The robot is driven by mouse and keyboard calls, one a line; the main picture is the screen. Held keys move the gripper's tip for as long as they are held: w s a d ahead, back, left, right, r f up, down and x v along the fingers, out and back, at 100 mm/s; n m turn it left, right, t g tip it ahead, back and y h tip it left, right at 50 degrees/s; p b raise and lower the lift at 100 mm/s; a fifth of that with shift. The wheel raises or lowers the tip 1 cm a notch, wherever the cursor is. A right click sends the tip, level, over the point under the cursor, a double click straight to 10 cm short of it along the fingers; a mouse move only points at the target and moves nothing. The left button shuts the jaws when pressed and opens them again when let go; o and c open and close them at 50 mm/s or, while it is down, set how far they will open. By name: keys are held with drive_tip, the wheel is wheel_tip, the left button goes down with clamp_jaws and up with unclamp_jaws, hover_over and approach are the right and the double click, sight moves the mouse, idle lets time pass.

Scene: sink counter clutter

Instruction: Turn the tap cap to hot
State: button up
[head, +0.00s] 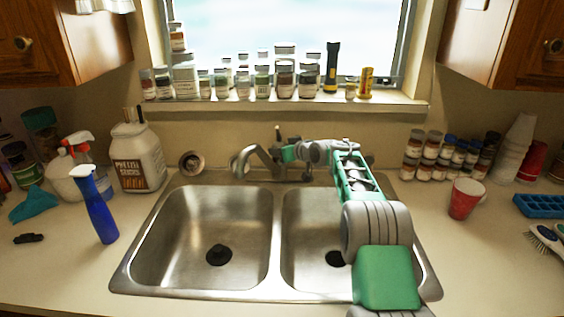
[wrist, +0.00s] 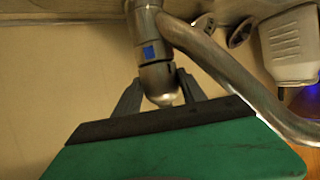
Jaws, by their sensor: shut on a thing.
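The tap's curved metal spout (head: 244,160) rises behind the double sink in the head view. In the wrist view the spout (wrist: 225,75) runs diagonally to the lower right. The tap cap (wrist: 157,76) is metal with a rounded end, below a collar bearing a blue square mark (wrist: 149,53). My gripper (wrist: 160,92) has its two dark fingers on either side of the cap, shut on it. In the head view my gripper (head: 285,153) reaches the tap from the right and partly hides it. The exact contact is hard to see there.
The steel sink (head: 205,230) has two basins, and my arm crosses the right one. A blue spray bottle (head: 97,208) and a white jug (head: 138,155) stand left. A red cup (head: 465,200) and spice jars stand right. More jars and a flashlight (head: 332,66) line the sill.

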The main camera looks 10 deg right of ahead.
drive_tip(key=shift+a+m+t+h+b, duration=0.2)
drive_tip(key=shift+m+t+h+b, duration=0.1)
drive_tip(key=shift+m+h+b, duration=0.35)
drive_tip(key=shift+d+r, duration=0.1)
drive_tip(key=shift+r, duration=0.05)
drive_tip(key=o, duration=1.1)
drive_tip(key=shift+s, duration=0.1)
drive_tip(key=b+v, duration=0.1)
drive_tip(key=v, duration=0.6)
drive_tip(key=shift+s+r+b, duration=0.1)
drive_tip(key=shift+s+b, duration=0.2)
drive_tip(key=shift+b, duration=0.1)
